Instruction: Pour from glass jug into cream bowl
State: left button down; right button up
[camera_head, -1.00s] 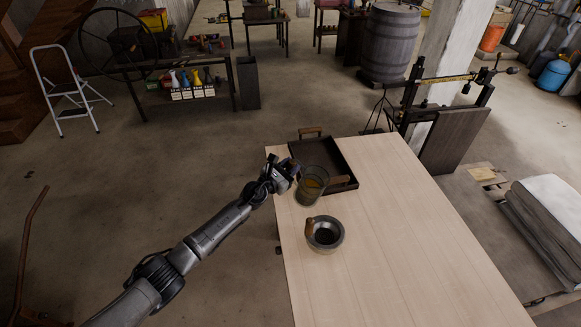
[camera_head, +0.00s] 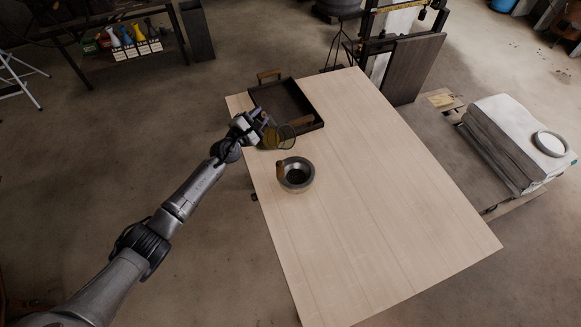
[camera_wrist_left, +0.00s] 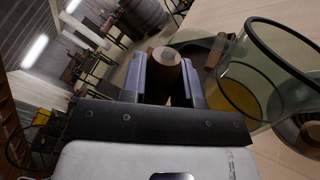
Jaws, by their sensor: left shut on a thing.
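The glass jug (camera_head: 279,138), with amber liquid in it, is at my left gripper (camera_head: 258,122). The gripper is shut on the jug's wooden handle (camera_wrist_left: 166,60). The jug looks tilted to the right, beside the dark tray and behind the grey bowl; its exact height above the table is unclear. In the left wrist view the jug (camera_wrist_left: 265,75) fills the right side. A pale round bowl or ring (camera_head: 551,143) lies on white sacks at the far right; it is the only cream-coloured vessel I see. My right gripper is out of view.
A grey metal bowl (camera_head: 308,183) with a wooden-handled piece stands on the pale table (camera_head: 390,215). A dark tray (camera_head: 318,122) lies at the table's back left corner. The table's front and right are clear. Stacked white sacks (camera_head: 495,145) stand right of the table.

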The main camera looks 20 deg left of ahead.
aim_at(262, 114)
pick_arm(q)
jog(key=shift+a+f+b, duration=0.15)
jog(key=shift+f+b, duration=0.05)
jog(key=shift+b, duration=0.1)
dwell(0.4)
jog(key=shift+s+d+r+p, duration=0.2)
jog(key=shift+r+p, duration=0.15)
jog(key=shift+p, duration=0.25)
dwell(0.8)
jog(key=shift+m, duration=0.3)
jog(key=shift+d+r+p, duration=0.25)
jog(key=shift+r+p, duration=0.05)
jog(key=shift+p, duration=0.2)
dwell(0.5)
jog(key=shift+d+r+m, duration=0.1)
jog(key=shift+m, duration=0.2)
dwell(0.4)
jog(key=shift+d+r+p, duration=0.1)
jog(key=shift+r+p, duration=0.1)
jog(key=shift+p, duration=0.35)
jog(key=shift+d+r+m+p, duration=0.2)
jog(key=shift+m+p, duration=0.15)
jog(key=shift+m, duration=0.05)
dwell(0.5)
jog(key=shift+d+r, duration=0.1)
dwell(0.8)
jog(key=shift+d+r+p, duration=0.15)
jog(key=shift+r+p, duration=0.05)
jog(key=shift+p, duration=0.45)
